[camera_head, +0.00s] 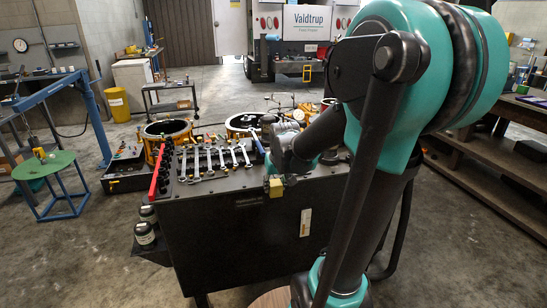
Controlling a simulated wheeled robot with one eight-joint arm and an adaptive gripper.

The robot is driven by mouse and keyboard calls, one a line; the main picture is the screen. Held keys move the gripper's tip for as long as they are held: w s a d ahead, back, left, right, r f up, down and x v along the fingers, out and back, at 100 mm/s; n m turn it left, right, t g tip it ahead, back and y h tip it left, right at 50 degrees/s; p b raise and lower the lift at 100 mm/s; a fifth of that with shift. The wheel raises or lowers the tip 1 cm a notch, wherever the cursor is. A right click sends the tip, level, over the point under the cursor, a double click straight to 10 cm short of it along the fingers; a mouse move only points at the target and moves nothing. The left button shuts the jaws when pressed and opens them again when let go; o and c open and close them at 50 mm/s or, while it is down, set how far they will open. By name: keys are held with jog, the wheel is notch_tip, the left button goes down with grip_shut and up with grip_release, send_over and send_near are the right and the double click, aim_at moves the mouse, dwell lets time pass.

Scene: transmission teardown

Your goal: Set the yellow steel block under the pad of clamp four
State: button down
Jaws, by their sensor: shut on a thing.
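My gripper (274,181) is at the end of my arm, small and partly hidden in the head view, near the front edge of the dark workbench. It is shut on a small yellow block (277,188), which shows in front of the bench's upper front face. I cannot tell whether the block touches the bench. Round housings with yellow parts, one at the left (167,129) and one in the middle (243,121), stand behind the bench top. Clamp four and its pad cannot be made out; my arm covers much of the right side.
The dark workbench (240,235) carries a row of wrenches (214,160) and a red bar (158,170). Dark jars (146,234) sit at its left side. A green-topped stool (44,165) stands at the left. The floor at the front left is clear.

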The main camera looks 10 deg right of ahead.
jog(key=w, duration=1.7)
jog(key=shift+w+a, duration=0.2)
jog(key=shift+a, duration=0.1)
jog(key=shift+s+f, duration=0.1)
jog(key=shift+f, duration=0.2)
jog(key=shift+f, duration=0.1)
jog(key=c, duration=1.2)
grip_release()
